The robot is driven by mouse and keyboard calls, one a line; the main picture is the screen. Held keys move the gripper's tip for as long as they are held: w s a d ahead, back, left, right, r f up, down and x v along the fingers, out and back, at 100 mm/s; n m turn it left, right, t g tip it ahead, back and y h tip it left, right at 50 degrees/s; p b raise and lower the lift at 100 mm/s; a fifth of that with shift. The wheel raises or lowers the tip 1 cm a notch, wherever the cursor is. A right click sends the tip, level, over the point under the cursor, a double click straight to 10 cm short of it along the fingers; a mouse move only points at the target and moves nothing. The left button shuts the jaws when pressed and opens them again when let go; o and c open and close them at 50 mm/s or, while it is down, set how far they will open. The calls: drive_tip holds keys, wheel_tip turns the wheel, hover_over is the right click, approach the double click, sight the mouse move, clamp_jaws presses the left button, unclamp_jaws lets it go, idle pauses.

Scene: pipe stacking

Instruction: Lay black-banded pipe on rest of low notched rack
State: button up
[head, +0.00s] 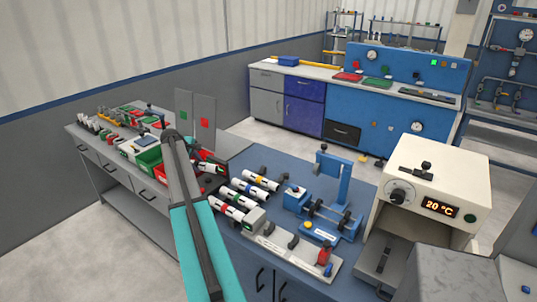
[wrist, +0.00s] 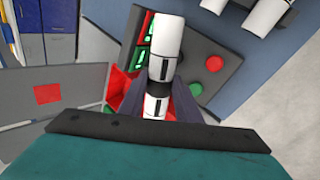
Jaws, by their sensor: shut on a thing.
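My gripper (wrist: 158,105) is shut on a white pipe with a black band (wrist: 165,55), its fingers on either side of the dark middle. In the head view the arm mostly hides the gripper, and part of the held pipe (head: 210,168) shows to its right, above the bench. Several white pipes with coloured bands (head: 248,190) lie side by side on the blue bench, to the right of the gripper. The supports under them are mostly hidden, so I cannot tell the notches of the low rack. Two white pipes (wrist: 268,14) also show at the wrist view's top right.
A dark panel with red and green buttons (wrist: 213,64) lies beneath the held pipe. A pale base with dark supports (head: 290,245), a blue fixture (head: 328,205) and a cream oven (head: 440,185) stand to the right. Bins and parts crowd the left bench.

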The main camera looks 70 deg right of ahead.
drive_tip(key=s+d+r+p, duration=0.1)
drive_tip(key=s+d+r, duration=0.1)
drive_tip(key=s+d, duration=0.75)
drive_tip(key=s+d+f+m+g+p, duration=0.1)
drive_tip(key=s+d, duration=0.3)
drive_tip(key=s, duration=0.5)
drive_tip(key=s+d+m+g+p, duration=0.1)
drive_tip(key=s+d+m+p, duration=0.1)
drive_tip(key=s+d, duration=0.3)
drive_tip(key=s+p, duration=0.1)
drive_tip(key=s, duration=0.3)
drive_tip(key=shift+d+f+m, duration=0.3)
drive_tip(key=shift+f, duration=0.1)
drive_tip(key=shift+s+f, duration=0.1)
drive_tip(key=shift+f, duration=0.1)
drive_tip(key=shift+f+b, duration=1.75)
drive_tip(key=shift+f, duration=2.5)
drive_tip(key=shift+f+b, duration=0.3)
drive_tip(key=shift+f, duration=0.2)
drive_tip(key=o, duration=1.2)
drive_tip(key=shift+c, duration=0.2)
drive_tip(key=shift+a, duration=0.15)
